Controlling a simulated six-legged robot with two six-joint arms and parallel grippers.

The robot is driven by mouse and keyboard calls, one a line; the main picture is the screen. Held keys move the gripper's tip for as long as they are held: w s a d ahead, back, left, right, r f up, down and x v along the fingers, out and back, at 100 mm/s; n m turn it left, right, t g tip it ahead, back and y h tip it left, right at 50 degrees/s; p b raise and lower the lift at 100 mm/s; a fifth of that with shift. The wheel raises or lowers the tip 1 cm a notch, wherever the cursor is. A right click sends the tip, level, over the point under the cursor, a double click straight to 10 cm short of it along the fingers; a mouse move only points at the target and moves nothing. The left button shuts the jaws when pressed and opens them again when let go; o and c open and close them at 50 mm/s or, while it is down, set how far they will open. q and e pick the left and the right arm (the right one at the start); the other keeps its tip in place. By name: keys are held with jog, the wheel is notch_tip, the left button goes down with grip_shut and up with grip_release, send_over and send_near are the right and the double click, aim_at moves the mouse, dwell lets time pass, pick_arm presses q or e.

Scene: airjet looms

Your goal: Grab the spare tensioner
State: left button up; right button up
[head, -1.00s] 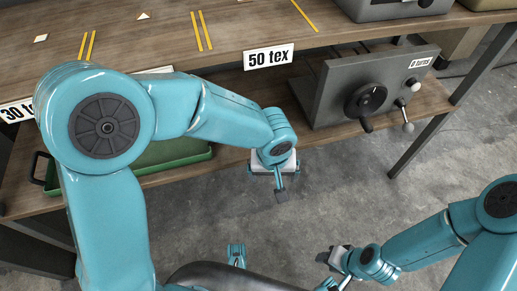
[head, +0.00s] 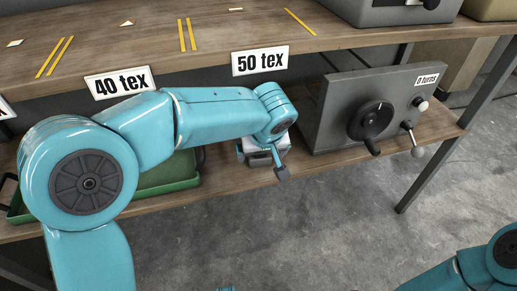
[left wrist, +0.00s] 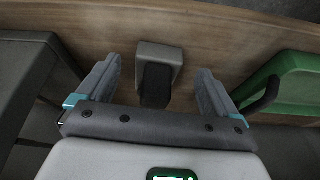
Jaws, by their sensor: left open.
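A small grey block with a dark front part (left wrist: 160,62), probably the spare tensioner, stands on the lower wooden shelf in the left wrist view. My left gripper (left wrist: 157,75) is open, with a finger to each side of the block in the picture and clear gaps between. I cannot tell whether the fingertips reach around it or stop short. In the head view my left gripper (head: 262,164) is over the lower shelf, between the green tray and the grey crank unit. The block is hidden there by my arm. My right gripper is outside the views.
The green tray (head: 160,187) lies left of my gripper; its handle (left wrist: 262,100) shows in the left wrist view. The grey crank unit (head: 335,110) stands to the right. The upper shelf with its "50 tex" label (head: 260,60) overhangs behind.

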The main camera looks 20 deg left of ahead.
pick_arm(q)
jog(key=w+f, duration=0.1)
jog(key=w+a+f+b, duration=0.1)
jog(key=w+f, duration=0.1)
jog(key=shift+w+a, duration=0.1)
jog(key=shift+a, duration=0.25)
jog(key=shift+r, duration=0.1)
jog(key=c, duration=1.3)
jog(key=shift+r, duration=0.1)
